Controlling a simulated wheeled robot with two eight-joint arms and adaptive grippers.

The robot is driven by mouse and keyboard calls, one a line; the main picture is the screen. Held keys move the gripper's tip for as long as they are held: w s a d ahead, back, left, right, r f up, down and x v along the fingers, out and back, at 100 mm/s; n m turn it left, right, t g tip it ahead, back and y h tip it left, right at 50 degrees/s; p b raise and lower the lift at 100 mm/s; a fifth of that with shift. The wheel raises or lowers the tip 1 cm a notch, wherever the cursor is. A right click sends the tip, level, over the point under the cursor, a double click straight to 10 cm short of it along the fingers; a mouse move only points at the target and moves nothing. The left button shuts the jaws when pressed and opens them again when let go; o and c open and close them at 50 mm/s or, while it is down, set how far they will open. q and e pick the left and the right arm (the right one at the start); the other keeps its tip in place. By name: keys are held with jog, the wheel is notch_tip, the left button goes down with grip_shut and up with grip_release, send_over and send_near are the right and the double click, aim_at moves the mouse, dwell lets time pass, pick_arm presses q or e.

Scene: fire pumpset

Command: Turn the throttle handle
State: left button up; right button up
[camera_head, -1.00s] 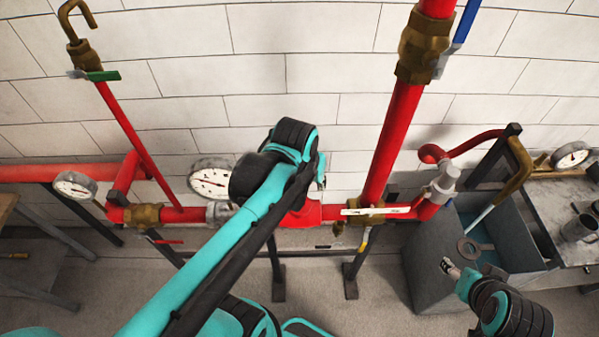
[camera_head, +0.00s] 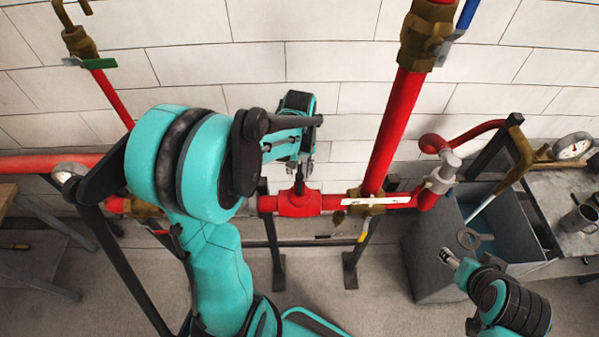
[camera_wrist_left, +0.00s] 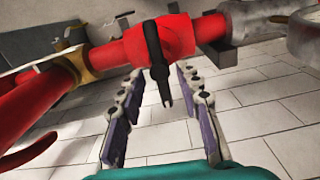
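A short black handle with a forked end (camera_wrist_left: 158,72) sticks out of a red pipe fitting (camera_wrist_left: 160,38) in the left wrist view; it looks like the throttle handle. In the head view the handle (camera_head: 299,180) rises from the red fitting (camera_head: 299,203) at the middle of the pipe, partly covered by my gripper. My left gripper (camera_wrist_left: 160,78) is open, one finger on each side of the handle; contact does not show. It also shows in the head view (camera_head: 303,168), just above the fitting. My right gripper (camera_head: 447,258) is at lower right, away from the pipe; its opening is unclear.
A brass valve with a white lever (camera_head: 375,201) sits right of the fitting. A red vertical pipe (camera_head: 392,125) rises there. A grey tank (camera_head: 425,265) and a table with a mug (camera_head: 580,218) stand at right. The white wall (camera_head: 300,50) is behind.

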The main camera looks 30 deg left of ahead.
pick_arm(q)
jog(key=shift+s+f, duration=0.1)
jog(key=shift+f, duration=0.55)
grip_shut()
jog(key=shift+n, duration=0.3)
jog(key=n+b, duration=0.1)
jog(key=n, duration=0.1)
jog(key=shift+n+b, duration=0.75)
jog(key=shift+n, duration=0.95)
